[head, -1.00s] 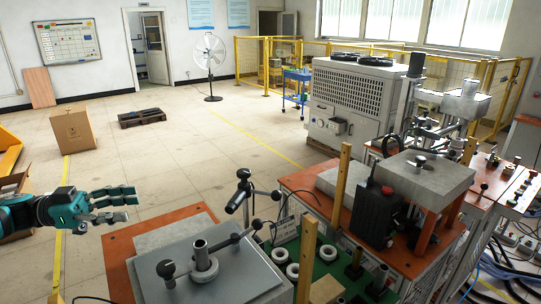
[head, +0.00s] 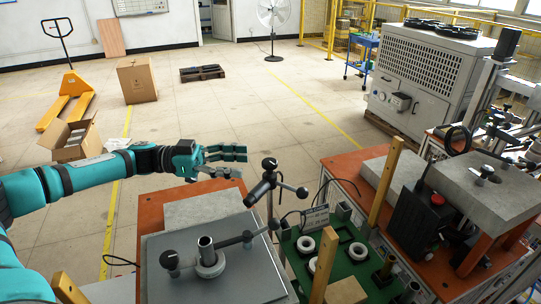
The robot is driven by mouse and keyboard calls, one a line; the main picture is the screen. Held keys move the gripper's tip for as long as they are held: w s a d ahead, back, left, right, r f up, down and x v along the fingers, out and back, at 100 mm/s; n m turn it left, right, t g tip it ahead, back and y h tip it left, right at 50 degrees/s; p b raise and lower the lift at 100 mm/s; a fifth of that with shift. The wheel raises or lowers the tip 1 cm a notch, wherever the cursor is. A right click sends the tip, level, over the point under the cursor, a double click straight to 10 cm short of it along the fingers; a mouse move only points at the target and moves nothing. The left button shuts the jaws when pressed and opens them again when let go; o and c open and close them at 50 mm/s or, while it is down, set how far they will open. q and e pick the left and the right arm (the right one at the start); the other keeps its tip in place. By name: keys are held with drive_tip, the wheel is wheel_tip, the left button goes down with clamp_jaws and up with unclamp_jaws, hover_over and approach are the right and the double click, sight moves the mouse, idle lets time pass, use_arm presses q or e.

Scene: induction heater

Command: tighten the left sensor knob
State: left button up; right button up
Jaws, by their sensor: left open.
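My left gripper (head: 240,163) is open and empty, its fingers pointing right, above the back of the orange-topped bench. Just right of its fingertips stands a black-knobbed fixture with a dark cylinder (head: 262,187) and round black knobs, one on top (head: 269,164) and one at the right (head: 302,192). The fingertips look apart from these knobs. I cannot tell for sure which one is the left sensor knob. My right gripper is out of view.
A green board (head: 340,268) with several white rings lies right of the plate. Wooden posts (head: 386,187) (head: 324,266) stand up around it. A grey block and a black box (head: 421,219) fill the right bench.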

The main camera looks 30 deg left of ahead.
sight(270, 161)
use_arm(q)
drive_tip(key=p+x, duration=0.2)
drive_tip(key=x, duration=0.4)
drive_tip(key=shift+d+r, duration=0.15)
drive_tip(key=shift+d, duration=0.05)
drive_tip(key=shift+w+d, duration=0.25)
drive_tip(key=shift+d, duration=0.45)
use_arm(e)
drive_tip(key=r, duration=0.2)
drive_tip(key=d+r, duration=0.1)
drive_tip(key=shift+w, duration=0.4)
use_arm(q)
drive_tip(key=shift+c, duration=0.2)
